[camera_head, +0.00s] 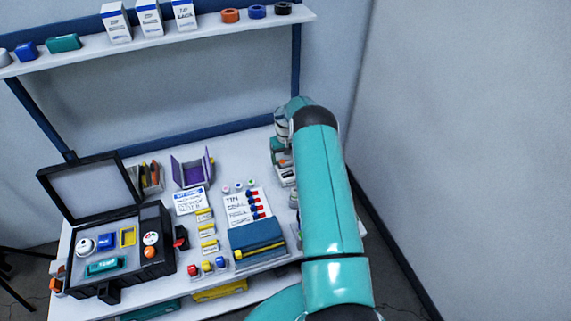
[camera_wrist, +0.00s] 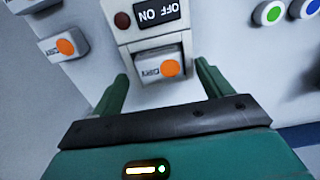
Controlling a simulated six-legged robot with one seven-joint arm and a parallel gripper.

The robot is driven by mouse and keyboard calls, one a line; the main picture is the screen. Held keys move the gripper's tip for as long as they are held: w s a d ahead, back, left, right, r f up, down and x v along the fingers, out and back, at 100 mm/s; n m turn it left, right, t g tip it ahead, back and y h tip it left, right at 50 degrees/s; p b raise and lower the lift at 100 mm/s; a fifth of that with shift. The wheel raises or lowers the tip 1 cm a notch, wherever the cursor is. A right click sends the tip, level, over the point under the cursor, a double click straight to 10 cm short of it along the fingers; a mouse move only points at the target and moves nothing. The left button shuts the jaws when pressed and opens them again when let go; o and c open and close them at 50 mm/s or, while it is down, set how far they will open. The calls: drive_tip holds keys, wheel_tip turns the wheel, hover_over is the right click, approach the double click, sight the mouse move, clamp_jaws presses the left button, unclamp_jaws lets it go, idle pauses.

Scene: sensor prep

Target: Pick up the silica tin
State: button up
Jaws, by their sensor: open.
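No label that I can read says silica, so I cannot tell for sure which thing is the silica tin. In the wrist view my gripper (camera_wrist: 162,88) is open, its two green fingers either side of a small pale block with an orange dot (camera_wrist: 160,70). In the head view my arm largely hides this spot. A white round tin (camera_head: 86,246) lies in the open black case (camera_head: 125,275) at the left.
A purple folder (camera_head: 192,170), a blue box (camera_head: 257,242) and vials share the bench. A shelf (camera_head: 200,35) runs above; a wall stands right.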

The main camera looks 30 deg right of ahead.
drive_tip(key=shift+f, duration=0.5)
drive_tip(key=c, duration=1.1)
drive_tip(key=shift+r, duration=0.1)
